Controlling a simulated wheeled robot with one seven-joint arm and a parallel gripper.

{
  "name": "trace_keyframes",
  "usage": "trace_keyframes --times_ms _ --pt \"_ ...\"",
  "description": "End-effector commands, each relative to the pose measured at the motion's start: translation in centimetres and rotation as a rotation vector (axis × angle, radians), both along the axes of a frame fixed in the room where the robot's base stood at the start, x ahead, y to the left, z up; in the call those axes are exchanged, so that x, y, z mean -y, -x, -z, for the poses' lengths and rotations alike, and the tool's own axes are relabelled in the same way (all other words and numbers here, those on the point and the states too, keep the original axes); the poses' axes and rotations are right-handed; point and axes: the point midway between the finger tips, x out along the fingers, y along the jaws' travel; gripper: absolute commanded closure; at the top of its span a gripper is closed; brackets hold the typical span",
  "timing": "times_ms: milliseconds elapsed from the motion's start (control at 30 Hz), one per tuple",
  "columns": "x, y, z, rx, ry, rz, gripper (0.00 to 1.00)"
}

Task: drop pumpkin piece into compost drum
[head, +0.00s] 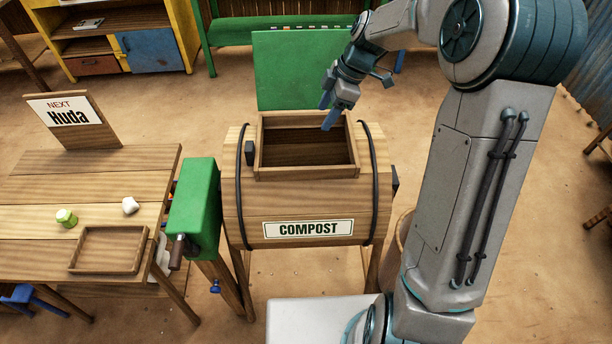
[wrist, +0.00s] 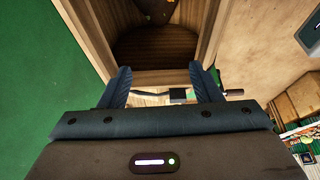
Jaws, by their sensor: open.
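The compost drum (head: 268,200) is a wooden barrel on legs with a "COMPOST" label, and its square top opening is uncovered. My gripper (head: 328,114) is above the right part of this opening, pointing down. In the wrist view my gripper (wrist: 160,72) is open, with nothing between its fingers. The drum's opening frame (wrist: 206,38) and dark inside lie beyond the fingertips. A brownish shape (wrist: 157,8) shows inside at the top edge of the wrist view; I cannot tell whether it is the pumpkin piece. No pumpkin piece is clearly seen in the head view.
A green panel (head: 303,70) stands upright behind the opening. A green box with a crank (head: 195,210) is at the drum's left. Further left, a wooden table (head: 60,185) bears a tray (head: 108,228), a green item (head: 66,218) and a whitish lump (head: 130,205).

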Motion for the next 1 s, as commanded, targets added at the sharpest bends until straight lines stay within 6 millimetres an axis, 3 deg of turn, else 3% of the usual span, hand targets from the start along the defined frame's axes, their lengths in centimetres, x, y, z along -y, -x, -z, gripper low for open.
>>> trace_keyframes --times_ms 100,300,833,1000 --pt "0.9 -0.1 -2.0 0.004 0.001 0.001 0.42" --pt "1.6 -0.1 -3.8 0.001 0.001 -0.001 0.42" --pt "1.7 0.1 -4.1 -0.002 0.004 0.006 0.42" --pt "1.8 2.3 -5.1 -0.023 0.063 0.122 0.42"
